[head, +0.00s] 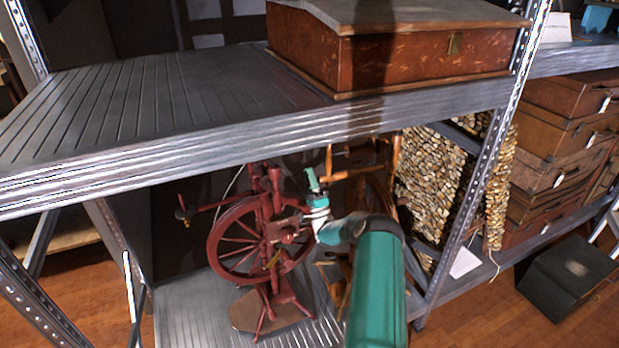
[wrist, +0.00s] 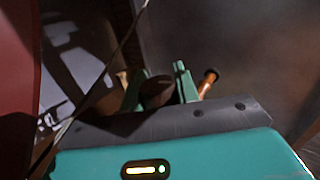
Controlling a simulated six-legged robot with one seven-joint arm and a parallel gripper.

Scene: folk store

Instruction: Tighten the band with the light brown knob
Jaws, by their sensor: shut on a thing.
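A dark red spinning wheel (head: 262,232) stands on the lower shelf in the head view. My gripper (head: 315,184) is at its upper right, below the upper shelf. In the wrist view, my gripper (wrist: 160,88) has its green fingers shut on a rounded brown knob (wrist: 156,92), which looks dark in the shade. An orange-brown knob on a stem (wrist: 208,79) shows just right of the fingers, outside them. I cannot tell which is the task's light brown knob. A thin cord (wrist: 115,55), perhaps the band, runs slanting at the left. The head view hides the held knob.
The upper shelf (head: 110,105) with a reddish wooden box (head: 385,60) is close above my gripper. A lighter wooden wheel (head: 375,185) stands behind to the right. Strings of shell-like pieces (head: 435,180) and a metal post (head: 470,200) stand further right.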

